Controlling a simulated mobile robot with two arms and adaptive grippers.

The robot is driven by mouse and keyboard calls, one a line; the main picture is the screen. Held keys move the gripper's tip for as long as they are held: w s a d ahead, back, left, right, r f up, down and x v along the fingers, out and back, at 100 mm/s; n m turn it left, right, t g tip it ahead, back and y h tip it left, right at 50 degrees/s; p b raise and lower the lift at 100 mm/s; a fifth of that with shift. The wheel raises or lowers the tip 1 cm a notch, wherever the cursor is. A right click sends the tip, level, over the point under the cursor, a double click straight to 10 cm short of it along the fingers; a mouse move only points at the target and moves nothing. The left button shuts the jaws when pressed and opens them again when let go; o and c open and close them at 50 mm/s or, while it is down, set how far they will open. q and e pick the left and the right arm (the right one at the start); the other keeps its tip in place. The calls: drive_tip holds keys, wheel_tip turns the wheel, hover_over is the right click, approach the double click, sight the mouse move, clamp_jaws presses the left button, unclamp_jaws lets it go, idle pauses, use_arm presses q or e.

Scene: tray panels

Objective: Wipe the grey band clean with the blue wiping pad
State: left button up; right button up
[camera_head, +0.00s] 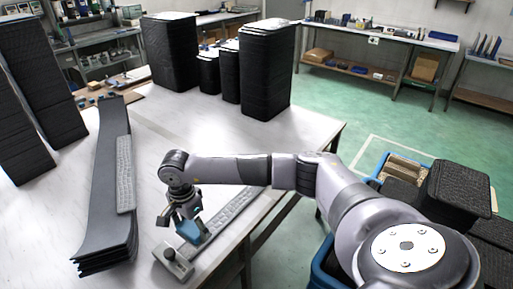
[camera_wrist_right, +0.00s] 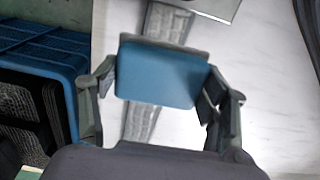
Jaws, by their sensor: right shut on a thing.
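The blue wiping pad (camera_head: 190,232) is held in my right gripper (camera_head: 186,213), over the near end of a grey strip. It also shows in the right wrist view (camera_wrist_right: 158,75), between the two fingers (camera_wrist_right: 160,98). The grey band (camera_head: 234,209) is a long speckled strip along the table's right edge. It shows in the wrist view (camera_wrist_right: 141,122) on both sides of the pad, which hides its middle. I cannot tell whether the pad touches it. Another grey strip (camera_head: 125,175) lies on the dark panels to the left. My left gripper is not in view.
A metal block with a knob (camera_head: 174,262) stands at the strip's near end. A stack of dark curved panels (camera_head: 97,200) lies to the left. Tall black stacks (camera_head: 265,72) stand at the back of the white table (camera_head: 185,115). Blue crates (camera_wrist_right: 45,45) stand beside the table.

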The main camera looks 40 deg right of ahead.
drive_tip(key=shift+a+r+p, duration=0.1)
drive_tip(key=shift+r+p, duration=0.55)
drive_tip(key=shift+r, duration=1)
